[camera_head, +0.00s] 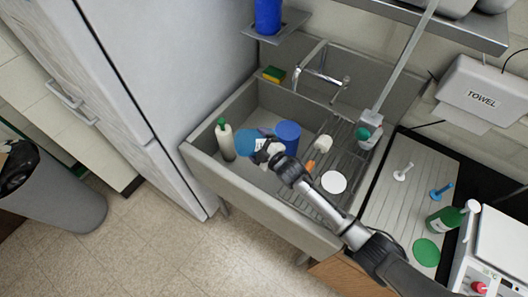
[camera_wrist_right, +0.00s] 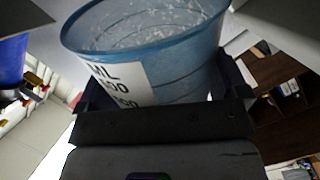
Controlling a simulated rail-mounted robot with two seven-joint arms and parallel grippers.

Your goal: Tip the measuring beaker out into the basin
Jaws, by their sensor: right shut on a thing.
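The measuring beaker is blue and see-through with a white ML label. In the right wrist view the beaker (camera_wrist_right: 165,50) fills the upper middle, its wide mouth showing and pale specks inside. In the head view the beaker (camera_head: 248,143) is over the left part of the grey basin (camera_head: 262,187), partly hidden by the gripper. My right gripper (camera_head: 266,151) is shut on its side. I cannot tell how far the beaker is tilted or whether liquid is in it. My left gripper is not in view.
A white bottle with a green cap (camera_head: 226,141) stands left of the beaker. A blue cylinder (camera_head: 288,134) is close on the right. The faucet (camera_head: 322,76) is behind. A rack (camera_head: 340,160) with a white disc (camera_head: 333,182) lies right.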

